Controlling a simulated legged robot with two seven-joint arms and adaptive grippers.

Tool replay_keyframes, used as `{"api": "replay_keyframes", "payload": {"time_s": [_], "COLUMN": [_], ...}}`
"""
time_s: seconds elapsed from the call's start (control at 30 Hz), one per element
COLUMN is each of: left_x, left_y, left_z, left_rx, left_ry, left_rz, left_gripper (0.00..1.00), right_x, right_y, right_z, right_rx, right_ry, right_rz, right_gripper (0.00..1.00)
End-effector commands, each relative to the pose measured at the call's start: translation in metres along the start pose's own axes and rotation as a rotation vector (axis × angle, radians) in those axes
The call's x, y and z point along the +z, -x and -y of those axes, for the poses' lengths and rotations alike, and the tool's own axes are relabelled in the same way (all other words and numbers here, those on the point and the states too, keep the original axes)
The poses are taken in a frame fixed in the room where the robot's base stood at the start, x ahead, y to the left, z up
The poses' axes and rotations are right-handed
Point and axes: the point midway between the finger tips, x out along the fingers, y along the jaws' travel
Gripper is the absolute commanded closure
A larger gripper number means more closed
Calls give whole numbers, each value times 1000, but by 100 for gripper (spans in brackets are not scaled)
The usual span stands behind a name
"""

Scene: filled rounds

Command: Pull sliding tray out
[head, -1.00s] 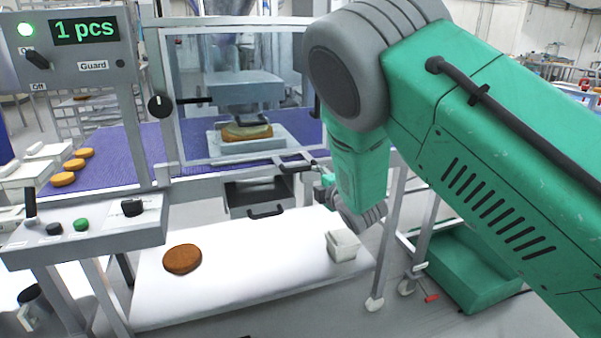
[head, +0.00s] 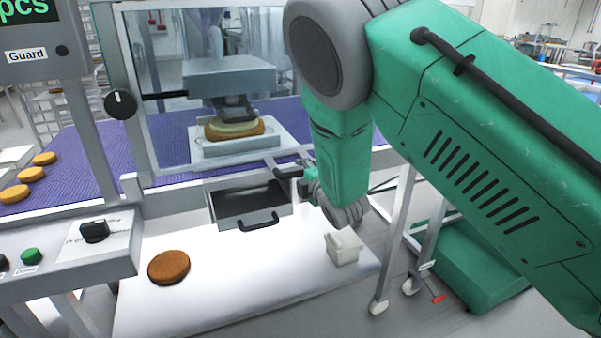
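The sliding tray (head: 232,222) is a grey, open-topped drawer with a dark inside, below the machine's window. Its black bar handle (head: 259,222) is on its front. My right arm comes in from the right and bends down at the elbow. My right gripper (head: 298,174) is at the tray's upper right, by dark parts near the machine's frame, apart from the tray handle. The wrist and forearm hide much of it, so its finger opening is unclear. My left gripper is out of view.
A brown round (head: 169,267) and a small white container (head: 343,247) rest on the white surface (head: 235,285) below the tray. A filled round (head: 235,128) sits under the press.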

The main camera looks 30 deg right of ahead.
Motion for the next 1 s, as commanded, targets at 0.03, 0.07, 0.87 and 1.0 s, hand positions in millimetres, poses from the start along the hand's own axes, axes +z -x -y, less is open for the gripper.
{"api": "replay_keyframes", "payload": {"time_s": [0.03, 0.07, 0.87, 1.0], "left_x": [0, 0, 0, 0], "left_y": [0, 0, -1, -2], "left_z": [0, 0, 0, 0], "left_rx": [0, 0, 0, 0], "left_ry": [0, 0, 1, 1], "left_rz": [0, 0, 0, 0], "left_gripper": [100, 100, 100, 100], "right_x": [-2, -2, 79, 118], "right_y": [0, -1, -2, -2], "right_z": [0, 0, 2, 3], "right_rx": [0, 0, -3, -4], "right_ry": [2, 2, -2, -1], "right_rz": [-1, -1, 5, 6], "right_gripper": [68, 78, 100, 100]}}
